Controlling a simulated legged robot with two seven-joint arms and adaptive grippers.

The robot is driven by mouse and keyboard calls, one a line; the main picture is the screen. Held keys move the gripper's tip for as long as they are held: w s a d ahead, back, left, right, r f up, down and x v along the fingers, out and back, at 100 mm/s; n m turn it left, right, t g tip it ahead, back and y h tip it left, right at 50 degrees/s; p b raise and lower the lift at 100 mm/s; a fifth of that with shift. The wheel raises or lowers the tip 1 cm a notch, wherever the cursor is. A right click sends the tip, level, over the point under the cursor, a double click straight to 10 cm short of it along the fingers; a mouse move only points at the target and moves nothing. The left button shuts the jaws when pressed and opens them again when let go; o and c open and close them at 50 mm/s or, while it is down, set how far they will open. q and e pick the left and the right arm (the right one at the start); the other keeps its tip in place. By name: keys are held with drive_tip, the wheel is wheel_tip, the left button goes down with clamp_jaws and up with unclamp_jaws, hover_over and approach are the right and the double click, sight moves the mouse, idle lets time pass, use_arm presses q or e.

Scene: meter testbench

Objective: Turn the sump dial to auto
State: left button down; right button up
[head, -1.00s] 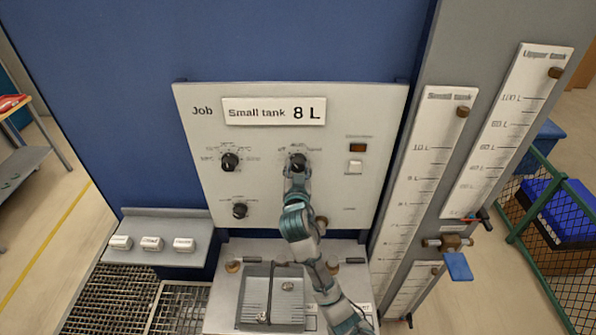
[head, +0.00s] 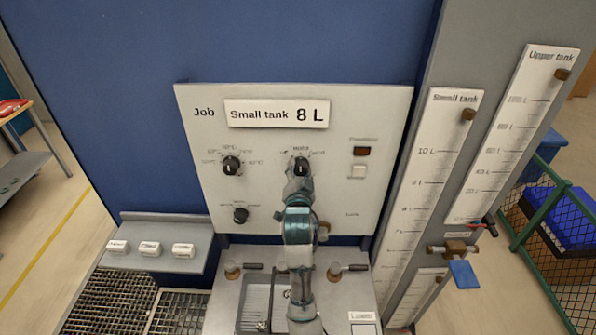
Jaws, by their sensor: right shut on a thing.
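A pale control panel (head: 350,225) carries three black dials. The upper right dial (head: 301,166) has a few small blurred labels around its top, and its white pointer mark points roughly up. My right gripper (head: 298,182) is shut on this dial from below, and its teal wrist hides the panel beneath. The upper left dial (head: 231,166) and the lower left dial (head: 241,215) stand free. The dial labels are too blurred to tell which is the sump dial. My left gripper is not in view.
A job sign (head: 276,114) reads "Small tank 8 L". Tank gauges (head: 428,190) and a blue-handled valve (head: 463,273) stand at the right.

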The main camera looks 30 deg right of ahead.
drive_tip(key=shift+s+r, duration=0.1)
drive_tip(key=shift+r, duration=0.25)
drive_tip(key=o, duration=1.1)
drive_tip(key=shift+s, duration=0.15)
drive_tip(key=shift+o, duration=0.2)
drive_tip(key=shift+s, duration=0.1)
drive_tip(key=shift+f, duration=0.1)
drive_tip(key=shift+a+f, duration=0.1)
drive_tip(key=v, duration=0.7)
drive_tip(key=shift+s, duration=0.2)
